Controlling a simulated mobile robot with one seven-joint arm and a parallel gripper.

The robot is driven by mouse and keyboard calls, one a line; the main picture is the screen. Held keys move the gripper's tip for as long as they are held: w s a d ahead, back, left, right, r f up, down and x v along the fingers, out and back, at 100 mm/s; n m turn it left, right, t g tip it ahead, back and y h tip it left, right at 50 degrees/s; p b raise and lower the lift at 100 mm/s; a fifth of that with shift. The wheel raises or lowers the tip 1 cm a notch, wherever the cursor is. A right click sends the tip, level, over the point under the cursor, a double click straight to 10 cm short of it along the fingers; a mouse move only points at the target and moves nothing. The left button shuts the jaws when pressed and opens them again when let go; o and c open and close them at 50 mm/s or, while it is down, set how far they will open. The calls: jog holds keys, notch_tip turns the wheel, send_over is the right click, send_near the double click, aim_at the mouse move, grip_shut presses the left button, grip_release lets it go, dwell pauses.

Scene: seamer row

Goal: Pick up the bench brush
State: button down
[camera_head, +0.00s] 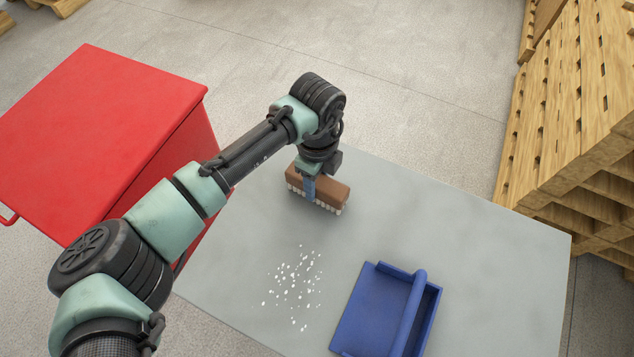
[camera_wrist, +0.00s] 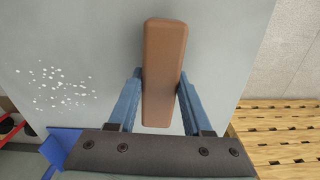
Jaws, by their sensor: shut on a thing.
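The bench brush (camera_head: 325,192) has a brown block back and pale bristles and is at the upper part of the grey table in the head view. It also shows in the wrist view (camera_wrist: 164,62), running lengthwise between the two blue fingers. My gripper (camera_head: 309,189) points down and is shut on the brush, one finger on each long side. In the wrist view the fingers (camera_wrist: 162,95) touch the sides of the brown block. The bristles are pointing down; whether they touch the table I cannot tell.
The grey table (camera_head: 480,250) holds scattered white bits (camera_head: 293,287) and a blue dustpan (camera_head: 375,305) in front of the brush. A red cabinet (camera_head: 100,130) stands left of the table. Stacked wooden pallets (camera_head: 590,130) stand at the right. The table's right part is clear.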

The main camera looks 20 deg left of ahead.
jog(key=shift+r, duration=0.1)
notch_tip(320, 180, up, 10)
jog(key=shift+f, duration=0.1)
dwell(0.3)
